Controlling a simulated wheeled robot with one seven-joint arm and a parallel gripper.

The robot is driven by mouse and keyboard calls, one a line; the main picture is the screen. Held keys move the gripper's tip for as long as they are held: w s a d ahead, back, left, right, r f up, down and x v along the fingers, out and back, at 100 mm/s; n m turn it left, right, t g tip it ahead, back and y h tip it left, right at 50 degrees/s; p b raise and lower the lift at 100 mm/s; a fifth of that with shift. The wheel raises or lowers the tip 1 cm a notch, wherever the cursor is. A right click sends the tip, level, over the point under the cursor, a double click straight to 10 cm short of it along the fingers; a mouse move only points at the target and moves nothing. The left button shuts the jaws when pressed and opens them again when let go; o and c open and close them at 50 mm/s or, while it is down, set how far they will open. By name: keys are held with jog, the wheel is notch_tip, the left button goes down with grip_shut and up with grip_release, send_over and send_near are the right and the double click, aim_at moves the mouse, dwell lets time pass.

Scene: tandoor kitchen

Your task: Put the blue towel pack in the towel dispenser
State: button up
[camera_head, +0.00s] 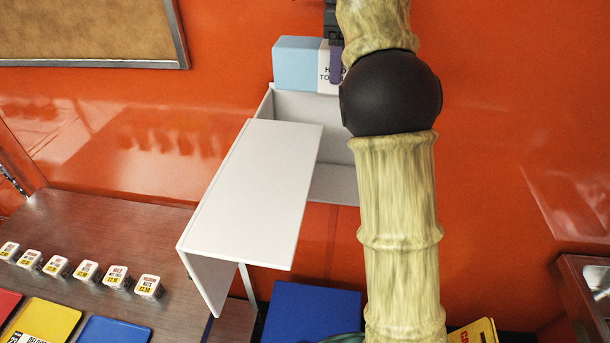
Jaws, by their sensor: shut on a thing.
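The blue towel pack (298,64) is light blue with a white label partly reading "HAND TO...". It is just above the open top of the white towel dispenser (284,104) on the orange wall. The dispenser's front cover (254,175) hangs open toward me. My gripper (335,62) is shut on the pack at its right part, with one dark finger showing over the label. My arm hides the right side of the pack and of the dispenser. I cannot tell whether the pack touches the dispenser's rim.
A brown counter (90,240) at the left holds several small labelled blocks (87,272) and coloured boards (45,322). A blue box (310,312) is below the dispenser. A yellow item (474,333) and a metal-edged unit (585,290) are at the lower right. A cork board (85,28) hangs upper left.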

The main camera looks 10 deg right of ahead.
jog(key=shift+w+a, duration=0.35)
jog(key=shift+s, duration=0.1)
jog(key=shift+s+r, duration=0.1)
jog(key=shift+a+f, duration=0.25)
notch_tip(320, 180, down, 23)
jog(key=shift+d+f+b, duration=0.15)
jog(key=shift+f+b, duration=0.05)
jog(key=shift+b, duration=0.25)
jog(key=shift+f+p, duration=0.4)
jog(key=shift+f, duration=1.7)
